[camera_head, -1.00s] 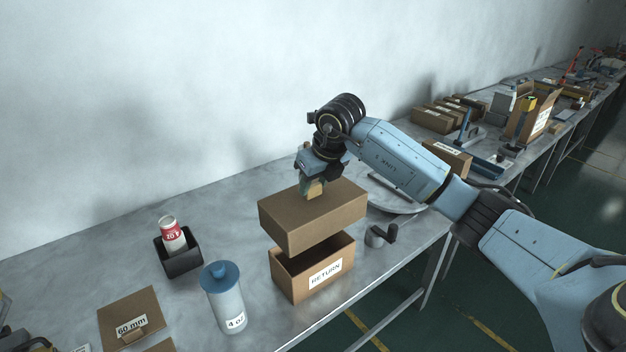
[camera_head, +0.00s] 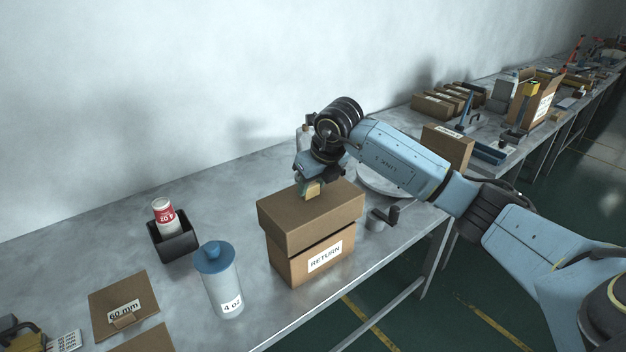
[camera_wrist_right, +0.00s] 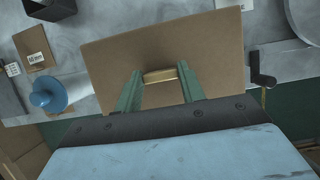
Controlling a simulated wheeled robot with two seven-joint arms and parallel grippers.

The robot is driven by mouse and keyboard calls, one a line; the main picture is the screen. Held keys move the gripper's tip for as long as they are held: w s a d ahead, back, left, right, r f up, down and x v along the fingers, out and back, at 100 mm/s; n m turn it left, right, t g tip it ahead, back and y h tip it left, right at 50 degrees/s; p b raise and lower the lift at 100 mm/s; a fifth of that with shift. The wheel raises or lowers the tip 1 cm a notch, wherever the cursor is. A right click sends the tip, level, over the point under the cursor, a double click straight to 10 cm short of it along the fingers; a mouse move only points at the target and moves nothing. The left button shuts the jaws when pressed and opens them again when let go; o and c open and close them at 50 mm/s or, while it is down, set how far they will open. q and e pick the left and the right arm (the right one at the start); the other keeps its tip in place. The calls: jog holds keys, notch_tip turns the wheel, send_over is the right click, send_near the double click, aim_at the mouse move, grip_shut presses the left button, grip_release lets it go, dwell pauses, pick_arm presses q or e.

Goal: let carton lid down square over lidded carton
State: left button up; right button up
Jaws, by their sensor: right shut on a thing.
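The carton lid (camera_head: 312,217) is a brown cardboard cover, held by my right gripper (camera_head: 311,190). The gripper is shut on the small tan handle on the lid's top; the handle (camera_wrist_right: 160,76) shows between the green fingers in the right wrist view. The lidded carton (camera_head: 314,264), a brown box with a RETURN label, stands directly below. The lid sits at the carton's top, its near left corner jutting a little past the carton's wall. A thin dark gap shows under the lid's front edge. The carton's inside is hidden. My left gripper is not in view.
A clear canister with a blue top (camera_head: 218,280) stands left of the carton. A black holder (camera_head: 173,247) with a red and white cup is behind it. A flat board marked 60 mm (camera_head: 124,303) lies at left. A grey crank device (camera_head: 378,220) stands right of the carton.

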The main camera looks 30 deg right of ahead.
jog(key=shift+f+b, duration=2.7)
jog(key=shift+f, duration=1.45)
pick_arm(q)
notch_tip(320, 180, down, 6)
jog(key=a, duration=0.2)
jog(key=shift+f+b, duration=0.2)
jog(key=shift+b, duration=0.1)
pick_arm(e)
jog(key=shift+f, duration=0.45)
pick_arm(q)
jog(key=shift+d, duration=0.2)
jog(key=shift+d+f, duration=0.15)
pick_arm(e)
jog(key=shift+f, duration=0.15)
jog(key=o, duration=1.4)
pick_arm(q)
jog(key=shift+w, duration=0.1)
